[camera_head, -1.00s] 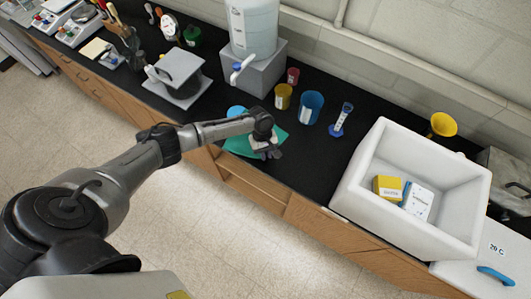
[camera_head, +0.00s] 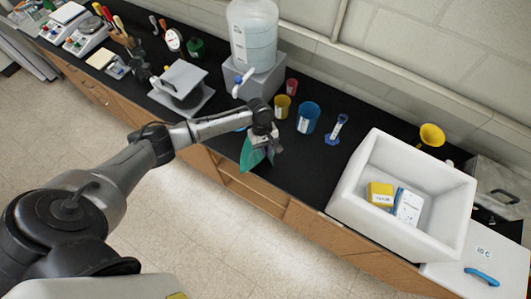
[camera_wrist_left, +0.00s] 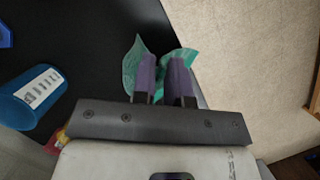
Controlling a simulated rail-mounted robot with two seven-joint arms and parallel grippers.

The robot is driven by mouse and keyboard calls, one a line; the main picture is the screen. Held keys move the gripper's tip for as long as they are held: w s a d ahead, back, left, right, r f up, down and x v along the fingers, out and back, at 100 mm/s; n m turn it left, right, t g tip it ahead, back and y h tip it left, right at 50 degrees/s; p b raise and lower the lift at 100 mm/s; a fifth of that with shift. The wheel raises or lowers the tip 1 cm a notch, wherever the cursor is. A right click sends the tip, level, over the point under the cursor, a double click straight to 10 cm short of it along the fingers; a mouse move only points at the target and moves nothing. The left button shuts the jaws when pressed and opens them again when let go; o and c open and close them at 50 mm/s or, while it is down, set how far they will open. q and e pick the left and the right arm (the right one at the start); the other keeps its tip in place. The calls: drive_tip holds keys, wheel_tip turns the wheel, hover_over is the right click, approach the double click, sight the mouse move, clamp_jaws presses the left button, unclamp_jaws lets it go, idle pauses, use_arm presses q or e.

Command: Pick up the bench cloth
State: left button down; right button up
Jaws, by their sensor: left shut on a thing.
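The bench cloth (camera_head: 252,154) is a green, thin sheet hanging bunched from my left gripper (camera_head: 265,143) in the head view. In the left wrist view the cloth (camera_wrist_left: 132,64) shows on both sides of the purple fingertips of my left gripper (camera_wrist_left: 163,78). My left gripper is shut on the cloth and holds it above the front edge of the black bench. The lower part of the cloth hangs free. My right gripper is in neither view.
The black bench (camera_head: 290,174) has a blue beaker (camera_head: 308,118), a yellow cup (camera_head: 281,106) and a blue-based cylinder (camera_head: 337,130) behind my gripper. A white sink-like bin (camera_head: 452,225) with boxes stands to the right. A water carboy (camera_head: 253,35) on a grey stand is behind.

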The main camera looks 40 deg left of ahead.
use_arm(q)
wheel_tip(320, 180, up, 22)
drive_tip(key=shift+r, duration=0.25)
idle(0.5)
